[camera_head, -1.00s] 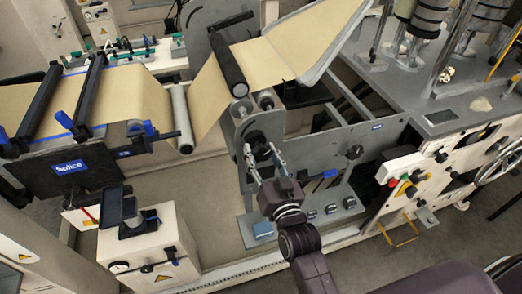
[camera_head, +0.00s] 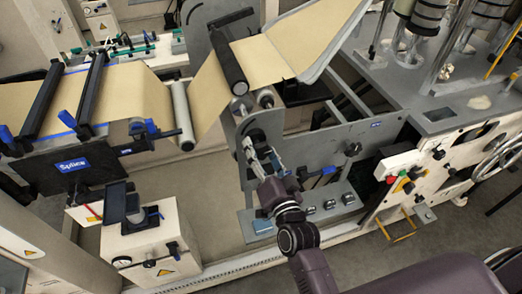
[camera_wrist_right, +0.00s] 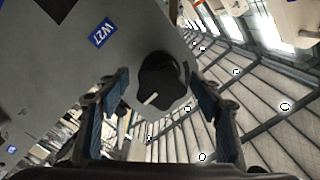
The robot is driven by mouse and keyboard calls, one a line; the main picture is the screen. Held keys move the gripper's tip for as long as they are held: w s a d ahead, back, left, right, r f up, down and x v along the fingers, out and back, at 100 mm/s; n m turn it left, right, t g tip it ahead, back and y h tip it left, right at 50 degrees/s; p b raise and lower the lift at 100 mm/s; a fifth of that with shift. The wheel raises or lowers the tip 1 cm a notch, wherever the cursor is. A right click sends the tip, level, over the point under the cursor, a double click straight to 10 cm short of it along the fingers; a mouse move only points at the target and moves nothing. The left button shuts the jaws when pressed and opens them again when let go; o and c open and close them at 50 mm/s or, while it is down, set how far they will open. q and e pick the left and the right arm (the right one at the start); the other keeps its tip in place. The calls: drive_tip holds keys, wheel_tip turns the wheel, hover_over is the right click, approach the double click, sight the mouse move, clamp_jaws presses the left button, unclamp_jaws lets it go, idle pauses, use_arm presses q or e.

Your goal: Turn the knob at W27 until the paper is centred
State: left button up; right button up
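The black knob (camera_wrist_right: 165,80) with a white pointer line is on a grey plate beside the blue W27 label (camera_wrist_right: 101,33) in the right wrist view. My right gripper (camera_wrist_right: 160,88) is open, with blue-padded fingers on either side of the knob. I cannot tell whether they touch it. In the head view my right gripper (camera_head: 262,158) is at the grey roller stand (camera_head: 243,122), and largely hides the knob. The brown paper (camera_head: 267,62) runs over rollers above the stand and onto the splice table at left. My left gripper is not in view.
The Splice table (camera_head: 95,165) with black clamp bars is at left. A cream box unit (camera_head: 150,250) stands below it. A machine with red and green buttons (camera_head: 400,180) and a handwheel (camera_head: 497,157) is at right. Grey floor lies in front.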

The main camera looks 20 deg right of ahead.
drive_tip(key=s+p, duration=0.2)
drive_tip(key=s, duration=0.5)
idle(0.3)
drive_tip(key=shift+d, duration=0.1)
drive_tip(key=s+a+f+n+g+y+b, duration=0.1)
drive_tip(key=s+f+n+g, duration=0.2)
drive_tip(key=f, duration=0.9)
drive_tip(key=s+a+f+n+g+b, duration=0.1)
drive_tip(key=s+f+g, duration=0.3)
drive_tip(key=f, duration=0.9)
drive_tip(key=s+a+f+n+g+y+b, duration=0.15)
drive_tip(key=s+f, duration=0.35)
drive_tip(key=f, duration=0.7)
drive_tip(key=s+d+f+n+g+h+b, duration=0.1)
drive_tip(key=s+d+f+g, duration=0.3)
drive_tip(key=s+f, duration=0.7)
drive_tip(key=s+d+f+n+g+h+b, duration=0.1)
drive_tip(key=s+d+f+n+g, duration=0.3)
drive_tip(key=s, duration=1.3)
drive_tip(key=d+f+h, duration=0.1)
drive_tip(key=d+f, duration=0.3)
drive_tip(key=f, duration=0.3)
drive_tip(key=shift+s+f+b, duration=0.25)
drive_tip(key=shift+f+b, duration=0.1)
